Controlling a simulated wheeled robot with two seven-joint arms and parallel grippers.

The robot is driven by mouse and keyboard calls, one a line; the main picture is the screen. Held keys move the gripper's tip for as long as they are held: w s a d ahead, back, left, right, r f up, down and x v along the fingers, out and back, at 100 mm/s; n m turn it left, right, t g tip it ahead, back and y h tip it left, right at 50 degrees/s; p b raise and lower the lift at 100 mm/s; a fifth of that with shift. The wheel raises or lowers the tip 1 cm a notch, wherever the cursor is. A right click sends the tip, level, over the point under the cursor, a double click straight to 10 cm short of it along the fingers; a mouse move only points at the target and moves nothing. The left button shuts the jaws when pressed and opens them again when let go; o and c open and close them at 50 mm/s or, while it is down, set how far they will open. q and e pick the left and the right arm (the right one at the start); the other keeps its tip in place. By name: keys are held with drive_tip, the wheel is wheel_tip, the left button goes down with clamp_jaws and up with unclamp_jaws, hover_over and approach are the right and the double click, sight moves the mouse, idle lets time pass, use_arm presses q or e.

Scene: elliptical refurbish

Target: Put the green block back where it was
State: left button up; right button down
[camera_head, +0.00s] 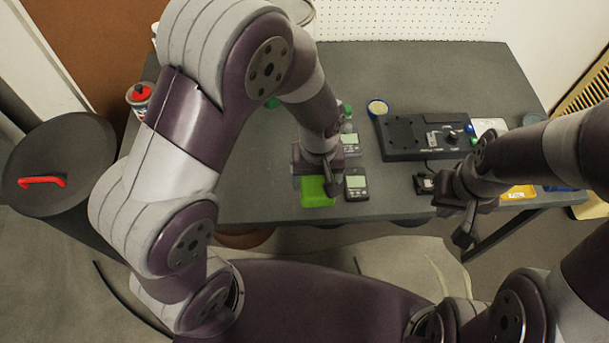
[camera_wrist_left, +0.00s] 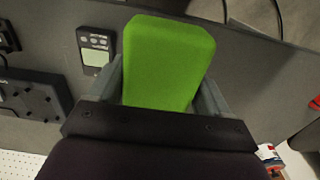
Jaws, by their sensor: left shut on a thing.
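The green block (camera_head: 317,191) is at the front edge area of the dark grey table (camera_head: 270,202), under my left gripper (camera_head: 318,176). In the left wrist view the green block (camera_wrist_left: 168,62) stands between the two fingers of my left gripper (camera_wrist_left: 166,95), which is shut on it. Whether the block touches the table top is hard to tell. My right gripper (camera_head: 463,222) is in front of the table's front edge at the right, away from the block; its fingers are too small and dark to read.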

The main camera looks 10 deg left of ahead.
use_arm(q)
drive_tip(key=w+a+f, duration=0.3)
drive_tip(key=w+a, duration=0.1)
drive_tip(key=shift+f, duration=0.3)
drive_tip(key=shift+a+f, duration=0.15)
drive_tip(key=shift+f, duration=0.1)
wheel_tip(320, 180, down, 4)
drive_tip(key=shift+r+b, duration=0.15)
drive_tip(key=shift+b, duration=0.25)
drive_tip(key=shift+w, duration=0.1)
